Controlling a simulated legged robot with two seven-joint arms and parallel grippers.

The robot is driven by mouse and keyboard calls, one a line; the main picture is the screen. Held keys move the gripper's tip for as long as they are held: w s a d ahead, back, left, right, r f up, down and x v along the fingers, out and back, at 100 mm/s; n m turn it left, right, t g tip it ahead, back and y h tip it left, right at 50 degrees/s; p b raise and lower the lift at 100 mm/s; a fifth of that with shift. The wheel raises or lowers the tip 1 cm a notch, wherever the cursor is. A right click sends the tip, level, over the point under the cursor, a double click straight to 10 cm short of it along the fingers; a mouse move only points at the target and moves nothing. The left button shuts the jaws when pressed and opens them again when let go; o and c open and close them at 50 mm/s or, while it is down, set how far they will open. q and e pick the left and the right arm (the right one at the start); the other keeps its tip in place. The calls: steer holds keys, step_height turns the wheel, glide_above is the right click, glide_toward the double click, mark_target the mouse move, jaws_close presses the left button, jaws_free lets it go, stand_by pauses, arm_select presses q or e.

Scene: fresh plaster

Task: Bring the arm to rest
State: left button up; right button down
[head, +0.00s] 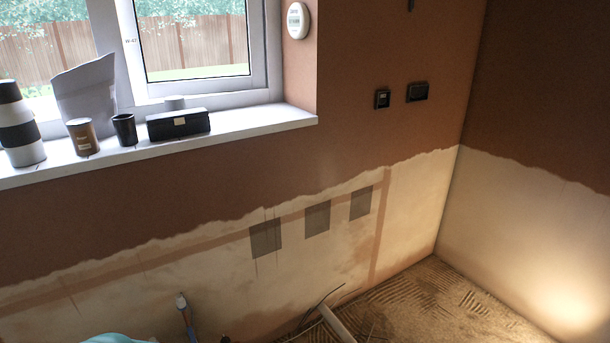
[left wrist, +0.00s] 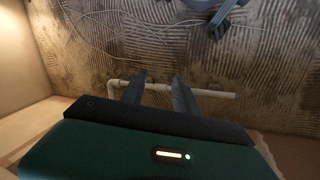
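My left gripper (left wrist: 158,76) shows in the left wrist view. Its two dark fingers stand apart with an empty gap between them. Beyond them a pale pipe (left wrist: 215,93) crosses the ridged floor, partly hidden by the fingers. The fingers do not hold it. Neither gripper shows in the head view, and my right gripper is not identifiable in either view.
A white windowsill (head: 245,118) holds a black box (head: 178,124), a brown tin (head: 82,136), a dark cup (head: 125,129) and a striped bottle (head: 20,128). A pale pipe (head: 338,324) lies near the wall. A blue-grey object (left wrist: 220,22), unclear, sits at the wrist view's top.

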arm_select(q)
steer(key=s+a+r+m+t+y, duration=0.25)
steer(key=s+a+r+m, duration=0.2)
steer(key=a, duration=0.35)
step_height(320, 180, up, 20)
steer(key=p, duration=2.1)
steer(key=shift+s+d+r+n+g, duration=0.15)
steer(key=shift+s+d+n+g, duration=0.05)
steer(key=shift+n+g, duration=0.2)
steer(key=shift+y, duration=0.25)
